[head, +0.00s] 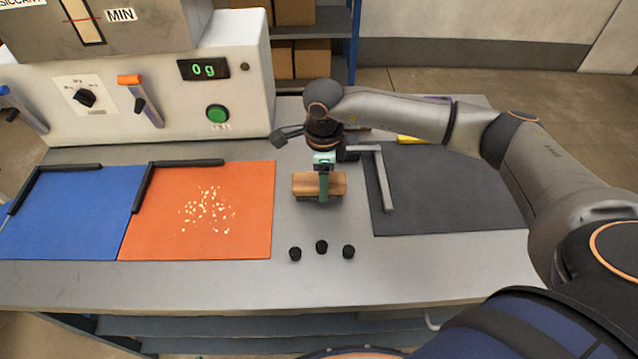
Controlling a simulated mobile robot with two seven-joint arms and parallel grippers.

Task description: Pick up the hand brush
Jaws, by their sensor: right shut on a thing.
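The hand brush (302,184) has a wooden body and lies crosswise in the middle of the grey table, between the orange and dark grey mats. My right gripper (323,189) comes down on it from above and is shut on it, with a green finger across the front of the wood. The brush is at or very close to the table top; I cannot tell if it touches. The far finger and the brush's underside are hidden. My left gripper is not in view.
Several pale bits lie on the orange mat (255,225). A blue mat (75,215) is at left, a dark grey mat (450,195) with a raised bracket (386,180) at right. Black knobs (321,246) stand in front. A white machine (190,110) reading 0 g stands behind.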

